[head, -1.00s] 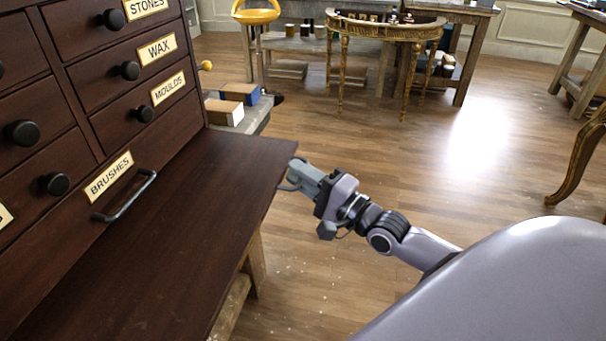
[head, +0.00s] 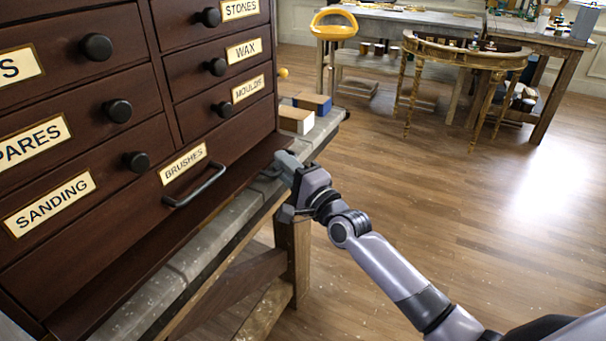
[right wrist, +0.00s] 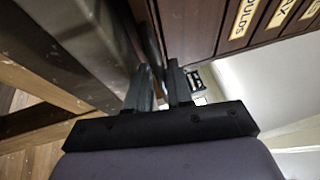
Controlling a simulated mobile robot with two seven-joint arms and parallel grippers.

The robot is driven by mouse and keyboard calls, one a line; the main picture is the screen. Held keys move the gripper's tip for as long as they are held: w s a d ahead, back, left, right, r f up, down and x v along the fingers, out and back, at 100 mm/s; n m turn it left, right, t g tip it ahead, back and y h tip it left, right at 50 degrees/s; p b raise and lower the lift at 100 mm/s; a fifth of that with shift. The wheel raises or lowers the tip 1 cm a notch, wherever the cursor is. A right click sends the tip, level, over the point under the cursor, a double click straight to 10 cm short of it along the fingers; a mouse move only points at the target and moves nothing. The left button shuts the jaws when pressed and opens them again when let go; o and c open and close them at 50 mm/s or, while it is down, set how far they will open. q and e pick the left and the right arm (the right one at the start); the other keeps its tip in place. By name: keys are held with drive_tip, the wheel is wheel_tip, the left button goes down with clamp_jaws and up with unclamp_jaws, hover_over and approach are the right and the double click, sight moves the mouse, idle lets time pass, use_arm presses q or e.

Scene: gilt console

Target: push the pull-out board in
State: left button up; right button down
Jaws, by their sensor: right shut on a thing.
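The pull-out board (head: 170,238) is a dark brown wooden slab under the lowest drawers of the dark cabinet. Only a narrow strip of it sticks out past the cabinet front in the head view. My right gripper (head: 275,167) is at the far right end of this strip, shut on the board's edge. In the right wrist view the two fingers (right wrist: 162,75) are close together with the thin dark board edge between them, though the contact is partly hidden. My left gripper is not in view.
The cabinet (head: 130,190) has round black knobs, labelled drawers and a bar handle (head: 195,186) above the board. It stands on a grey workbench (head: 215,238). Small boxes (head: 297,117) sit behind my gripper. The wooden floor (head: 450,230) to the right is clear.

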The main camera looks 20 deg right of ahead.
drive_tip(key=shift+w+a+r+t, duration=0.2)
drive_tip(key=shift+r+t, duration=0.1)
drive_tip(key=shift+r, duration=0.3)
drive_tip(key=c, duration=1.2)
unclamp_jaws()
drive_tip(key=shift+a, duration=0.1)
drive_tip(key=shift+s+f, duration=0.1)
drive_tip(key=shift+s, duration=0.1)
